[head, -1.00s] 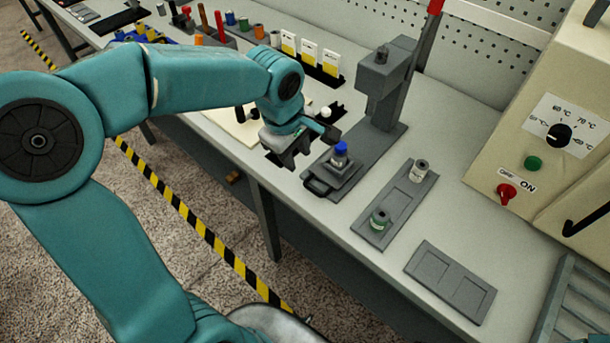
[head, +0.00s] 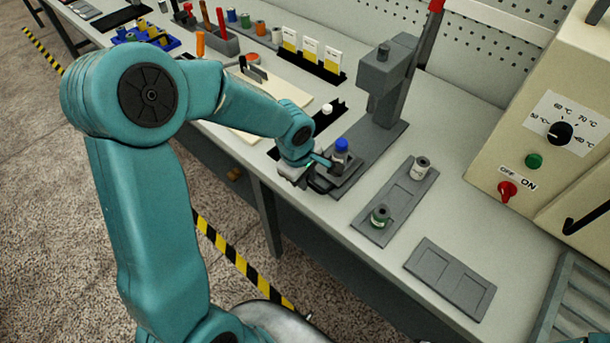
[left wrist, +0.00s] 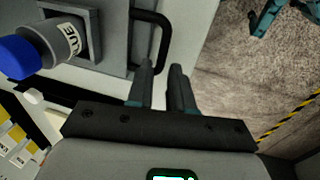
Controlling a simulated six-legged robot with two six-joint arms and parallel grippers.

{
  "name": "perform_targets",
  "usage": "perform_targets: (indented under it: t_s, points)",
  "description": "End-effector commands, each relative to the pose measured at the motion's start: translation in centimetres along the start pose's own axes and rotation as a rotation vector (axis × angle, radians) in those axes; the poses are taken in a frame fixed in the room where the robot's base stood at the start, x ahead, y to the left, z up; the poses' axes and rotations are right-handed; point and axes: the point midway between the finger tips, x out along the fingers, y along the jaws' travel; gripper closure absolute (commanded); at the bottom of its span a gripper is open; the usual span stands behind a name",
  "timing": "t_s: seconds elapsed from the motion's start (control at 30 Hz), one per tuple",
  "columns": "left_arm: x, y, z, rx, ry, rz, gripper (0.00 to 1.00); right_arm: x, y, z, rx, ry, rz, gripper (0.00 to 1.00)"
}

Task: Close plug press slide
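The plug press (head: 385,85) is a grey stand with a red-tipped lever on a flat base. Its slide (head: 350,176) sits pulled out toward the table's front edge, and a grey vial (head: 338,160) labelled BLUE with a blue cap stands upright on it. In the left wrist view the vial (left wrist: 62,42) and the slide's black loop handle (left wrist: 164,42) show. My left gripper (left wrist: 162,68) is at the handle, fingers a little apart, tips at its near end. I cannot tell whether they touch it.
An empty grey tray (head: 450,278) is nearer the front. A heater box (head: 550,120) stands at the right. White-and-yellow cards (head: 310,50) stand behind.

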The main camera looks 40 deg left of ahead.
Motion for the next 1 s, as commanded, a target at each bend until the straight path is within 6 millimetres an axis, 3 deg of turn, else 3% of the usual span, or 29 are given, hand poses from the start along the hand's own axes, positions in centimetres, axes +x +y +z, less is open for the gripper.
perform_targets:
  t_s: [0.07,1.0]
  points:
    - [-0.02,0.00,0.00,0.000,0.000,0.000,1.00,0.00,0.00,-0.01,0.000,0.000,0.000,0.57]
    - [-0.11,0.07,-0.07,0.000,0.002,0.002,1.00,-0.01,0.00,0.00,0.000,0.000,0.000,0.57]
